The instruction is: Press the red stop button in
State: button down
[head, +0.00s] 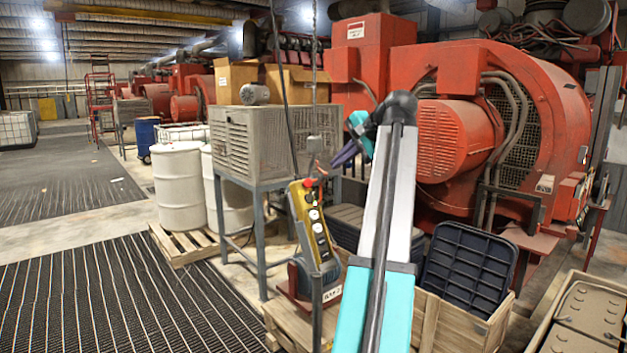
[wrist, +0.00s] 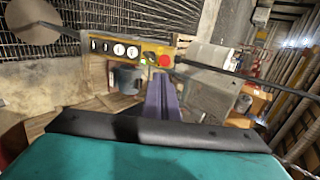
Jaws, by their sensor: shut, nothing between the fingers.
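My gripper (head: 337,163) is above and right of the red button in the head view. Its purple fingers (wrist: 160,80) are shut and empty, and their tips show just below the button in the wrist view. A gap to the button shows in the head view.
A dark cable (head: 285,85) runs down to the box and a hook (head: 315,146) hangs close by. A grey caged unit (head: 240,140) stands behind left, a red engine (head: 460,140) behind right. Wooden crates (head: 440,320) stand below. The floor mat (head: 110,300) at left is clear.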

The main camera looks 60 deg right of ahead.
jog(key=shift+s+r, duration=0.2)
jog(key=shift+r, duration=0.1)
jog(key=shift+w, duration=0.1)
jog(key=p, duration=0.4)
send_near(309, 183)
jog(key=x, duration=0.5)
jog(key=shift+a, duration=0.1)
jog(key=shift+w+f, duration=0.35)
jog(key=shift+w, duration=0.15)
jog(key=shift+d, duration=0.2)
